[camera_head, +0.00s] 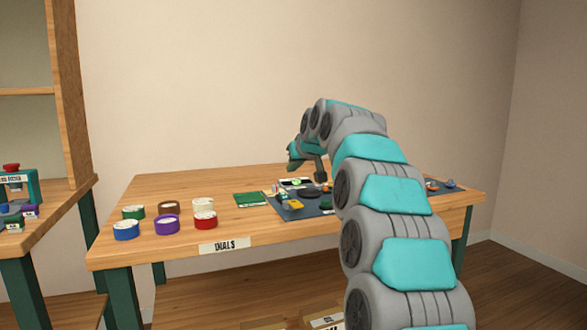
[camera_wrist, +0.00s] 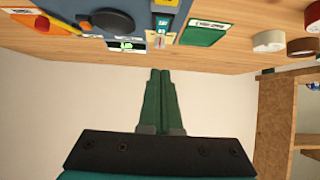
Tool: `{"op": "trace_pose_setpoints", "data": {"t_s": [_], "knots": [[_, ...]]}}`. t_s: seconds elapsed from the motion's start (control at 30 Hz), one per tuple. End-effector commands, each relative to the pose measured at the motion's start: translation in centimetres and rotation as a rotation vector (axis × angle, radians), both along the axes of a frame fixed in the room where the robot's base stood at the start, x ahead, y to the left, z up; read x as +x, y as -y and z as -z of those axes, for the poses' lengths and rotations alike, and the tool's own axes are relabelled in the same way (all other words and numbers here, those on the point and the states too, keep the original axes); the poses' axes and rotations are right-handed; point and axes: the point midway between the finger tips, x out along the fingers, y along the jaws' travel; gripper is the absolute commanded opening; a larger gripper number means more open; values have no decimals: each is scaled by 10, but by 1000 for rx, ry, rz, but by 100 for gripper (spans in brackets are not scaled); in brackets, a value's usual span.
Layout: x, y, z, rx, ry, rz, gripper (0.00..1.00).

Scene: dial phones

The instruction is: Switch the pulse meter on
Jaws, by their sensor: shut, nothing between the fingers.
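A small device with a lit green display (camera_wrist: 125,46) lies at the edge of the dark blue mat in the wrist view. It also shows as a pale unit with a green spot in the head view (camera_head: 297,182). It looks like a meter, but I cannot read its name or make out its switch. My gripper (camera_wrist: 161,72) is shut and empty. In the wrist view its dark green fingers point toward the table, their tips apart from the display and a little to its right. In the head view the arm's end is above the back of the mat.
The dark blue mat (camera_head: 285,211) also carries a black disc (camera_head: 309,193), a yellow piece (camera_head: 295,204) and other small parts. A green card (camera_head: 250,199) lies to its left. Several coloured round containers, including a red one (camera_head: 205,220), stand farther left. A shelf is at far left.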

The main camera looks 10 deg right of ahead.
Motion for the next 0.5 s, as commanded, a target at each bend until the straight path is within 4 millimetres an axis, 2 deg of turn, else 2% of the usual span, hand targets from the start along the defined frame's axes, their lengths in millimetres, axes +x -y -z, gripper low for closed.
{"op": "trace_pose_setpoints", "data": {"t_s": [0.3, 0.5], "knots": [[40, -7, 29, -1, -5, 0, 0], [56, -9, 38, -1, -1, 1, 0]]}}
